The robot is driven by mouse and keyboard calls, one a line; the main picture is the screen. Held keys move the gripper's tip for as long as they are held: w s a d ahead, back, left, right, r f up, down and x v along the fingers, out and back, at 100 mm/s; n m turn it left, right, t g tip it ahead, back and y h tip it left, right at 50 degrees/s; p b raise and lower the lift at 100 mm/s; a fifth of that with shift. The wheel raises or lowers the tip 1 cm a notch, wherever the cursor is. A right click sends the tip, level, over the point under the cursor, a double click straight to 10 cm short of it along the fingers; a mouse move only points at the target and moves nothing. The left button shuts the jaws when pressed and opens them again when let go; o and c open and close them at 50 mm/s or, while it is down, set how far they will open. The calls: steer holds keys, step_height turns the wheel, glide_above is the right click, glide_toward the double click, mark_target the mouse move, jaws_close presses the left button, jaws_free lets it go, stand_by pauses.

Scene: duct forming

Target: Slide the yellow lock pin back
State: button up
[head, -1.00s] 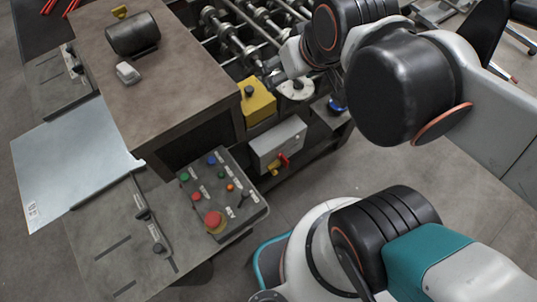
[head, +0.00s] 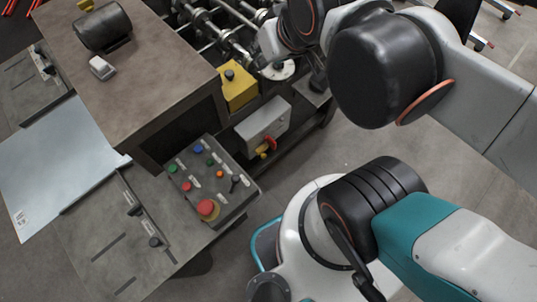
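A small yellow piece (head: 263,154), which looks like the lock pin, sits at the red rotary handle (head: 270,144) on the front of a grey switch box (head: 262,125). It is too small to tell how far in it sits. My arm reaches in from the right, and its wrist is above and behind the switch box.
A control panel (head: 212,180) with coloured buttons stands left of the switch box. A yellow box (head: 238,88) with a black knob and the machine's rollers (head: 205,28) are behind. A brown-topped cabinet (head: 145,85) and a metal sheet (head: 55,165) lie left. Floor right of the box is clear.

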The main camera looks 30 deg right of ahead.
step_height(320, 180, down, 13)
steer(key=b, duration=1.2)
jaws_close()
steer(key=shift+r, duration=0.1)
